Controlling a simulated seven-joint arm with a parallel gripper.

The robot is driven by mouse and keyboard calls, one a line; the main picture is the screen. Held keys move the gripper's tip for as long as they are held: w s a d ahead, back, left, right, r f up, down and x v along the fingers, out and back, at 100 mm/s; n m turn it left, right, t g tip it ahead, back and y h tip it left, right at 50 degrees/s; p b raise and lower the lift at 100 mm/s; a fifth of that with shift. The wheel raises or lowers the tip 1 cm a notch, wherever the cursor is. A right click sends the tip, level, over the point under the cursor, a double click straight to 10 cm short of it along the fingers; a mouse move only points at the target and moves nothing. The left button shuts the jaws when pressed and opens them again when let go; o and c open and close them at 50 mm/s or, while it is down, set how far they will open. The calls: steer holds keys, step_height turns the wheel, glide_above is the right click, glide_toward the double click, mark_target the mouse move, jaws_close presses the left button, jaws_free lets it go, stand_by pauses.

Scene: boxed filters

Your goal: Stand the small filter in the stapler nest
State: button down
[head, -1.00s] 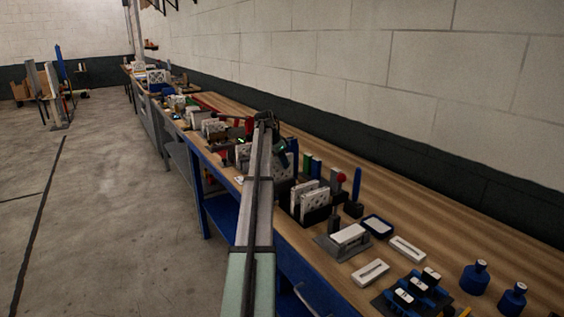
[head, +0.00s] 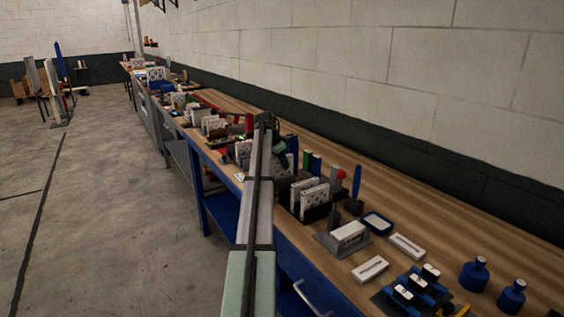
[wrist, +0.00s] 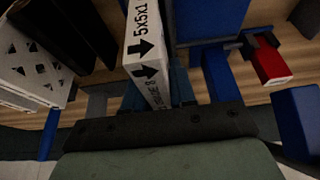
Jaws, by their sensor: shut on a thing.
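The small filter (wrist: 146,55) is a narrow white-edged slab printed with black arrows and "5x5x1". It stands out from my gripper (wrist: 155,88) in the wrist view, with the jaws shut on its sides. Its lower end is hidden by the gripper body. In the head view my gripper (head: 281,152) is mostly behind my own arm, above the bench, and the held filter cannot be made out there. I cannot tell for sure which fixture is the stapler nest.
White patterned filters (head: 312,199) stand in a dark rack on the wooden bench; patterned panels (wrist: 30,62) show at left in the wrist view. A grey fixture with a white block (head: 350,234) and blue bottles (head: 474,275) stand nearer. Blue posts (wrist: 217,75) and a red block (wrist: 269,62) are close right.

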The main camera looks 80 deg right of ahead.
steer(key=shift+f, duration=1.4)
stand_by(0.4)
steer(key=c, duration=0.8)
jaws_free()
steer(key=shift+c, duration=0.2)
steer(key=v, duration=1.4)
steer(key=shift+f, duration=0.1)
